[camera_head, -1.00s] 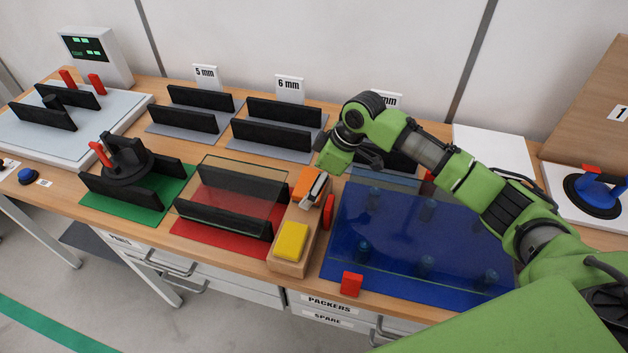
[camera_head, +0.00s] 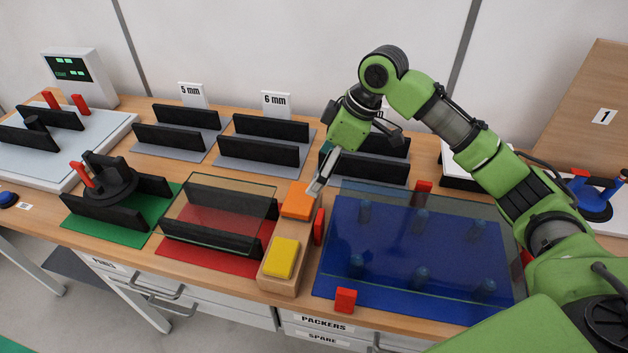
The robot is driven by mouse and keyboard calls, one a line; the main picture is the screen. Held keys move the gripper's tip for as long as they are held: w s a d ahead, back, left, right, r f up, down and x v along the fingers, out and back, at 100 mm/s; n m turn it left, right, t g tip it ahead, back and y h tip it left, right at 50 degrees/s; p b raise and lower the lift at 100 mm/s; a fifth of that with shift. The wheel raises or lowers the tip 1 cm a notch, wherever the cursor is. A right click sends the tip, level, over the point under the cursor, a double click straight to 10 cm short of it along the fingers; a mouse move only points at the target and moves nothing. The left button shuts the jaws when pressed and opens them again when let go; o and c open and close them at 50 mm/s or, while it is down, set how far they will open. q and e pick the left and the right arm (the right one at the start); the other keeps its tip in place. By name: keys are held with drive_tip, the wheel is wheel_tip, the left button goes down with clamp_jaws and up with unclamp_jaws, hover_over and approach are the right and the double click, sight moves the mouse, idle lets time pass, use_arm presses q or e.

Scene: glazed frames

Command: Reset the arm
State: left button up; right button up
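My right arm comes in from the right and bends down over the bench. Its gripper (camera_head: 318,186) points down at the right edge of the orange block (camera_head: 298,200). The fingers look close together and I see nothing held, but their gap is hidden at this angle. I cannot tell whether the tips touch the block. The orange block and a yellow block (camera_head: 283,258) sit on a wooden holder (camera_head: 281,283). My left gripper is not in view.
A glass pane lies over the blue mat (camera_head: 335,280) with its pegs. Another glass pane rests on black rails on the red mat (camera_head: 170,250). Red stops (camera_head: 345,300) surround the blue mat.

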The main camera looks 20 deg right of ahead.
drive_tip(key=shift+s+d+r, duration=0.1)
drive_tip(key=shift+d+r, duration=0.05)
drive_tip(key=shift+r, duration=0.15)
